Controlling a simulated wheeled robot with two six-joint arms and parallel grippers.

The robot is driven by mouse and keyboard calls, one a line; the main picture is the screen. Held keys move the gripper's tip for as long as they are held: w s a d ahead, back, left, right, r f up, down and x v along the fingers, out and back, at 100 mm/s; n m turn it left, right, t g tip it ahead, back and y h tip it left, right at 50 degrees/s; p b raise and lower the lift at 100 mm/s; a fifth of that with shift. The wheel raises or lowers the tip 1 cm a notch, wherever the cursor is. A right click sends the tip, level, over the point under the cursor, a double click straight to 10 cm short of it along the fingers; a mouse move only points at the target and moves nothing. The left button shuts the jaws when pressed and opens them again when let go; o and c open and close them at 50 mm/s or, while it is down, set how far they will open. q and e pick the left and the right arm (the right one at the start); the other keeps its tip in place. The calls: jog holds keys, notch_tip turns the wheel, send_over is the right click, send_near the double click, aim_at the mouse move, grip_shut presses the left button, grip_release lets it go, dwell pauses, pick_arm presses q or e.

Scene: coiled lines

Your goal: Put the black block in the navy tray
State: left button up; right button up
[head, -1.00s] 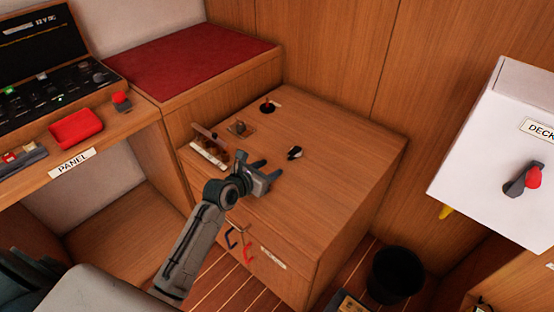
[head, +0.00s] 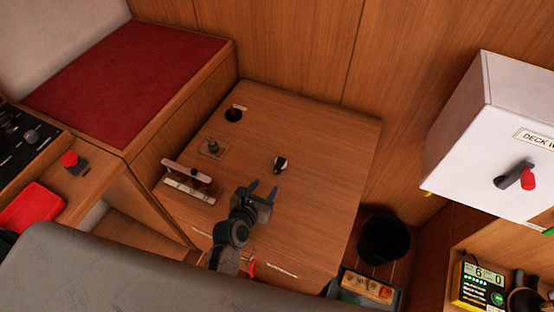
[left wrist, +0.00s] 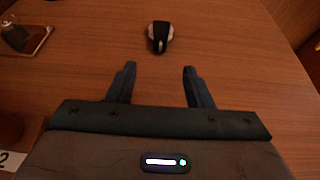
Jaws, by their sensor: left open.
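A small rounded piece, black with pale sides (head: 281,163), lies on the wooden cabinet top; it is the nearest match to the black block. In the left wrist view it (left wrist: 160,37) lies just beyond the fingertips, roughly centred between them, not touched. My left gripper (head: 264,188) is open and empty, on the near side of the piece. It also shows in the left wrist view (left wrist: 159,72). A dark tray (head: 340,291), perhaps the navy one, is at the lower right, with an orange-topped thing in it; its colour is hard to tell. My right gripper is not in view.
On the cabinet top (head: 322,125) are a slotted rack (head: 190,188), a small square plate with a knob (head: 213,148) and a black round piece (head: 233,114). A black bin (head: 384,238) stands right of the cabinet. A white box (head: 485,140) juts out at right.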

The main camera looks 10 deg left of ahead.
pick_arm(q)
jog(key=x, duration=0.2)
jog(key=shift+w+d+f, duration=0.1)
jog(key=shift+w, duration=0.25)
jog(key=shift+w+f, duration=0.25)
jog(key=shift+w, duration=0.3)
jog(key=x, duration=0.4)
jog(key=shift+w+d+r+p, duration=0.1)
jog(key=shift+w+r+p, duration=0.05)
jog(key=shift+p, duration=0.25)
jog(key=shift+w, duration=0.25)
jog(key=shift+s, duration=0.1)
grip_shut()
notch_tip(320, 180, up, 10)
notch_tip(320, 180, up, 10)
send_over(275, 172)
jog(key=a, duration=0.4)
jog(key=s+a+r+n+y, duration=0.1)
jog(key=a+r+n+y, duration=0.1)
jog(key=r, duration=0.6)
jog(key=shift+s+a+p, duration=0.25)
jog(key=shift+a+p, duration=0.05)
jog(key=shift+a, duration=0.5)
